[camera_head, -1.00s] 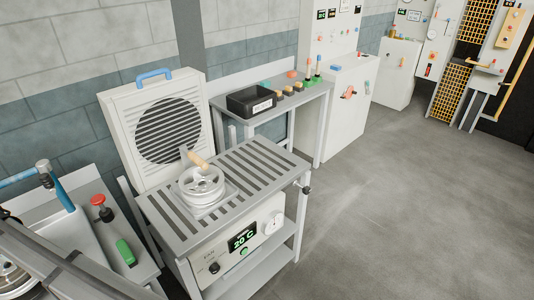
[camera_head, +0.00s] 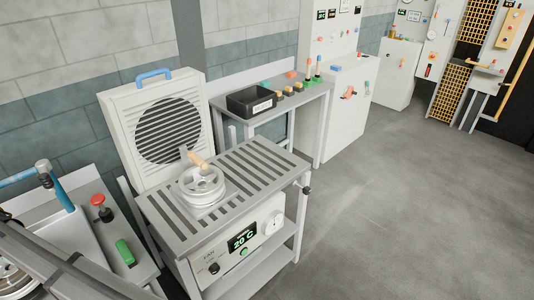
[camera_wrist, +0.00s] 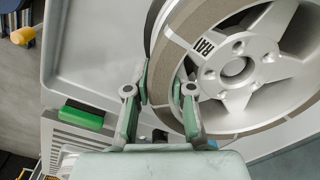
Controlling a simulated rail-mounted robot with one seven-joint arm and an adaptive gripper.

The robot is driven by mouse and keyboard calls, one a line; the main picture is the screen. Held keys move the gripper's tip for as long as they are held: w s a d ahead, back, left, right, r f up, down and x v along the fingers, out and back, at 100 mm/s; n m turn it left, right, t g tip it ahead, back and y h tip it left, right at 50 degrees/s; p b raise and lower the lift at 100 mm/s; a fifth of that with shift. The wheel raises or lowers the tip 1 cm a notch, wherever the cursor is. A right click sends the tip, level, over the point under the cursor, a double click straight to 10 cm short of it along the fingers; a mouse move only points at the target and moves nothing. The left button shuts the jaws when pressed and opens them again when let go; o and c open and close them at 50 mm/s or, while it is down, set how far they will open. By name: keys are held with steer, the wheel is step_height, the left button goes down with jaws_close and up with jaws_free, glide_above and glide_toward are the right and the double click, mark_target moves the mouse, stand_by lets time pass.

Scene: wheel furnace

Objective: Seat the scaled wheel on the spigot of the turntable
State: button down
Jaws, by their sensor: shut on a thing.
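The wheel (camera_wrist: 283,60) in the wrist view has bright metal spokes, a hub with a centre hole, and a dull grey-brown band round its rim. Part of a wheel (camera_head: 14,281) also shows at the lower left corner of the head view, largely cut off. I cannot make out the turntable or its spigot; the wheel and picture edges hide what lies below.
A red button (camera_head: 98,200) and a green block (camera_head: 125,252) stand on the left bench; a green block (camera_wrist: 82,115) shows beside my gripper. Open floor (camera_head: 400,220) lies right.

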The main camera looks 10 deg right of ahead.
steer(key=shift+f, duration=0.6)
steer(key=c, duration=0.9)
jaws_free()
steer(key=shift+r, duration=0.1)
